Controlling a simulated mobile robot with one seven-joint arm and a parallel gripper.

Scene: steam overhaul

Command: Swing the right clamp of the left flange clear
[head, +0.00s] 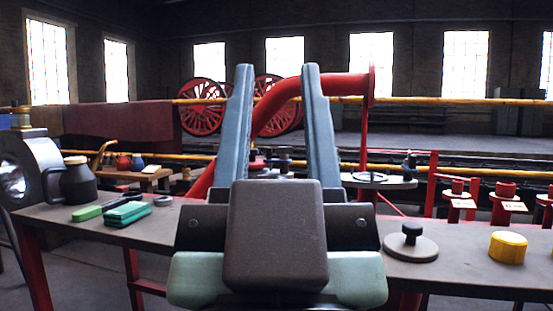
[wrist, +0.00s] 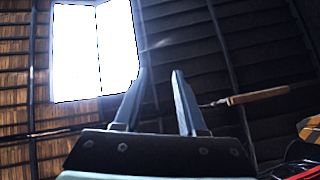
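My gripper (head: 278,70) points upward in the middle of the head view, its two blue-grey fingers apart with nothing between them. It also shows open and empty in the wrist view (wrist: 160,74). A red pipe (head: 275,108) bends down behind the fingers. Between the fingers, near the pipe's foot, small dark knobs (head: 284,157) show at a distance; they may be clamps of the left flange, but the fingers and my wrist hide much there, and I cannot tell their positions. Another flat grey round plate (head: 378,180) with a dark knob (head: 410,162) stands right of the fingers.
A grey bench (head: 440,266) crosses the foreground. It carries a knobbed disc (head: 412,248), a yellow cylinder (head: 508,247), green blocks (head: 127,213) and a dark jug (head: 79,183). Red stands (head: 504,200) are at the right. A wooden-handled tool (wrist: 258,97) shows in the wrist view.

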